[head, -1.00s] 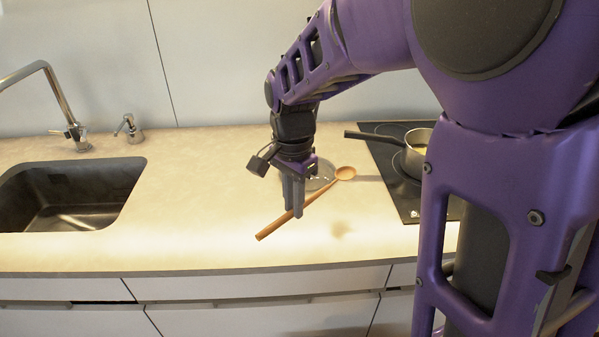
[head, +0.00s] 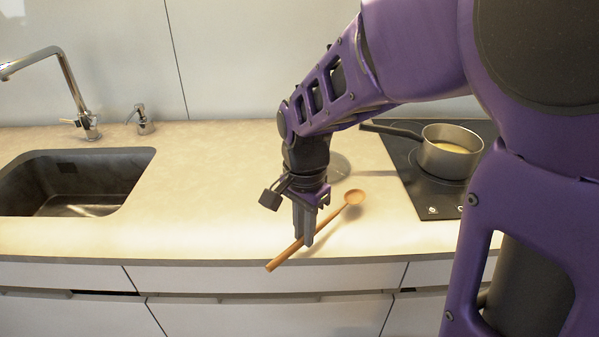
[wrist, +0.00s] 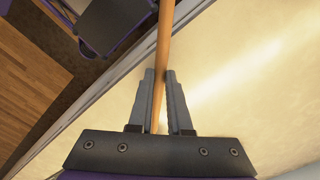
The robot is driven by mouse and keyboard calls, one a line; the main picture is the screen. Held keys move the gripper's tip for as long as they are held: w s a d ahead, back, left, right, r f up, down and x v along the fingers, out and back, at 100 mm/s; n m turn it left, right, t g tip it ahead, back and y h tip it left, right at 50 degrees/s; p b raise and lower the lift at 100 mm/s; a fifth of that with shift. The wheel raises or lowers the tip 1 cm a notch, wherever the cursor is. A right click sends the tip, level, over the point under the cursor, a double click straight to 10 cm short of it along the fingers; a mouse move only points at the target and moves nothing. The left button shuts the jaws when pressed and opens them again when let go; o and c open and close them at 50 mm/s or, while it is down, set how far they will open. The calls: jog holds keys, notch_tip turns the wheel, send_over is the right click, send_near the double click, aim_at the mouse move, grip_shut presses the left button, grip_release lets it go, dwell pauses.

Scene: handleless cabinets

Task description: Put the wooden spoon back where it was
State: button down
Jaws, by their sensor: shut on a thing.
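The wooden spoon (head: 354,198) is held in my gripper (head: 304,240), which is shut on its handle. In the head view the spoon slants, with its bowl at the upper right and its handle end at the lower left, over the counter's front edge. In the wrist view the handle (wrist: 165,45) runs up between the two fingers (wrist: 162,100), and the bowl is out of view. A round, pale, flat thing (head: 340,166), perhaps a plate or lid, lies on the counter behind my gripper and is partly hidden by it.
A saucepan (head: 450,152) with pale contents stands on the black cooktop (head: 425,200) at the right, its handle pointing left. A dark sink (head: 95,180), tap (head: 85,105) and soap dispenser (head: 142,120) are at the left. The counter (head: 200,200) between is clear. White drawers (head: 270,310) are below.

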jog(key=shift+f+b, duration=0.45)
jog(key=shift+f, duration=0.5)
jog(key=c, duration=0.8)
grip_release()
jog(key=shift+o, duration=0.2)
